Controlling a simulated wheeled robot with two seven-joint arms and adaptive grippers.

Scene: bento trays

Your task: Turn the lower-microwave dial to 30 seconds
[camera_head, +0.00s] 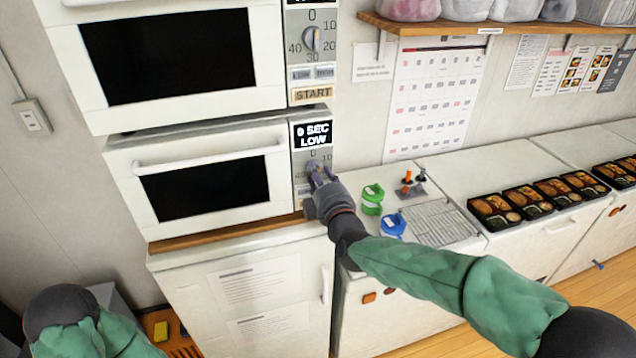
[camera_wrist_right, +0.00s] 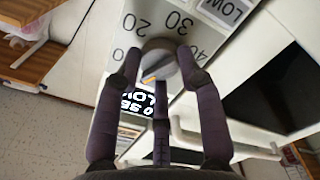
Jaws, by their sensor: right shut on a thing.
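The lower microwave (camera_head: 215,140) stands on a white cabinet, its door closed. Its display (camera_head: 312,134) reads "0 SEC LOW" and also shows upside down in the right wrist view (camera_wrist_right: 138,103). My right gripper (camera_head: 319,172) covers much of the dial in the head view. In the right wrist view my right gripper (camera_wrist_right: 160,62) is shut on the grey round dial (camera_wrist_right: 158,64), with fingers on both sides. The dial's orange mark points toward the display side. The numbers 20, 30 and 40 show around it. My left arm is at the lower left; its gripper is out of view.
The upper microwave (camera_head: 180,58) sits directly above, with its own dial (camera_head: 312,38). To the right, the counter holds a green tape dispenser (camera_head: 373,196), a blue one (camera_head: 393,224) and several filled bento trays (camera_head: 494,211).

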